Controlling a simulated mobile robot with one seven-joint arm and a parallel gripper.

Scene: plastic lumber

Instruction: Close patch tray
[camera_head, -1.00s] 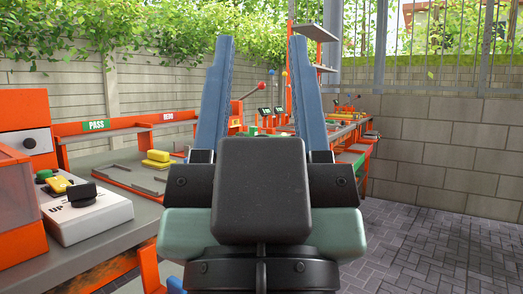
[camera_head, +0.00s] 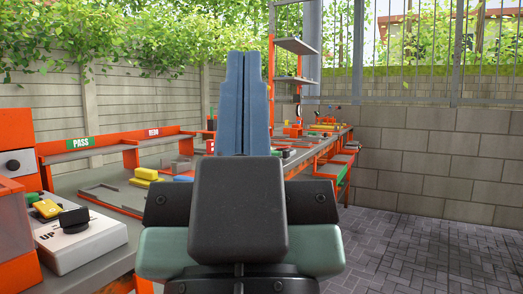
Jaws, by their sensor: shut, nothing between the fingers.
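My gripper (camera_head: 246,62) fills the middle of the view, its two blue fingers pointing up and pressed together, with nothing between them. It hides part of the bench behind it. No tray can be clearly named as the patch tray. Several tray-like or drawer-like pieces, one with a green front (camera_head: 331,171), stick out from the right side of the long bench, beyond and to the right of my gripper. They are too small to tell how far each one is open. My gripper appears apart from them.
At left is a grey bench with a white control box (camera_head: 82,243) with a black knob, a PASS shelf (camera_head: 81,142), and yellow blocks (camera_head: 147,174). A tall orange rack (camera_head: 271,60) with shelves stands behind. The paved floor (camera_head: 430,245) at right is clear up to a block wall (camera_head: 440,160).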

